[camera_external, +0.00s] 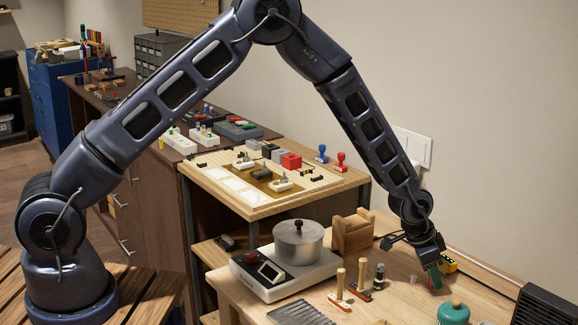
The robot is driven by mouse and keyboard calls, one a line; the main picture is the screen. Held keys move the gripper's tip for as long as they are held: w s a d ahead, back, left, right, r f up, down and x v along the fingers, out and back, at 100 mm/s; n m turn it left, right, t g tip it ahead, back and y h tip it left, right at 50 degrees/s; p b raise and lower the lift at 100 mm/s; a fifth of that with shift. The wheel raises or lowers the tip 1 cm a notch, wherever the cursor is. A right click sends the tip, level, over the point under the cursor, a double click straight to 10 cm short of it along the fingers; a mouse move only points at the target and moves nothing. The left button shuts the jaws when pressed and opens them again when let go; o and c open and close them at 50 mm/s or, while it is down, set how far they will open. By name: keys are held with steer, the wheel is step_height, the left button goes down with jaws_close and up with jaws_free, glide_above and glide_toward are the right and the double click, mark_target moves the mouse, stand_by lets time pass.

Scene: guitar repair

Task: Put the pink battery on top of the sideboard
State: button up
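I cannot make out a pink battery in this view. The brown cabinet with drawers (146,215) along the wall may be the sideboard; several small boxes and tools stand on its top. My gripper (428,262) points down low over the right-hand wooden worktop (395,283). A small dark green block (435,277) is right at its fingertips, and a yellow block with green parts (448,263) is just beside it. The gripper's fingers are small and dark, and I cannot tell whether they are apart or closed on the green block.
A metal pot on a white hot plate (287,273), a wooden block holder (353,232), upright wooden-handled stamps (362,278) and a teal round container (453,312) stand on the worktop. A raised wooden board (235,203) with a red block (290,161) stands behind.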

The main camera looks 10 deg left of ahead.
jaws_close()
steer(key=shift+r, duration=0.1)
step_height(320, 180, up, 20)
stand_by(0.5)
